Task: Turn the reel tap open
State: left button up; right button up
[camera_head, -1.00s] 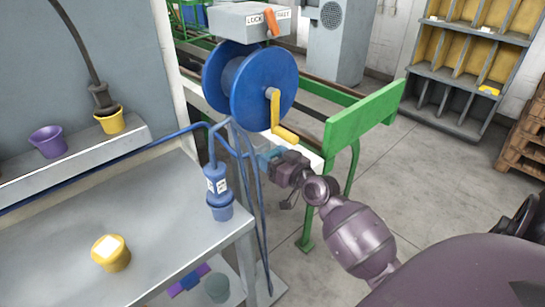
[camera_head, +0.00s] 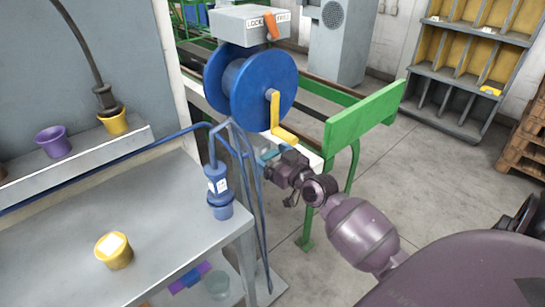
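The blue hose reel (camera_head: 222,90) stands upright behind the bench, with a yellow crank (camera_head: 276,115) on its right face. A blue fitting with a white label (camera_head: 217,186) hangs from a blue pipe at the bench's right edge; I cannot tell whether it is the tap. My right gripper (camera_head: 266,158) is just below the reel, beside the blue pipes and hoses of its stand. Its fingertips are small and bluish against the stand, so their opening and any contact are unclear. No separate tap handle shows clearly there. My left gripper is not in view.
A grey box with an orange lever (camera_head: 271,26) sits above the reel. The grey bench (camera_head: 160,225) holds a yellow cup (camera_head: 114,251); a purple cup (camera_head: 53,141) is on the shelf. A green rail (camera_head: 362,118) stands behind my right arm.

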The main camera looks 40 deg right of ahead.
jog(key=shift+s, duration=0.1)
jog(key=shift+s, duration=0.55)
jog(key=s, duration=0.9)
jog(key=shift+s+d+p, duration=0.25)
jog(key=shift+d+p, duration=0.15)
jog(key=s+a+f+g, duration=0.3)
jog(key=s+a+f, duration=0.3)
jog(key=s+f, duration=0.2)
jog(key=s+a+f+g+h+p, duration=0.1)
jog(key=s+a+f+g, duration=0.3)
jog(key=s+f, duration=0.5)
jog(key=shift+s+a, duration=0.3)
jog(key=shift+a, duration=0.55)
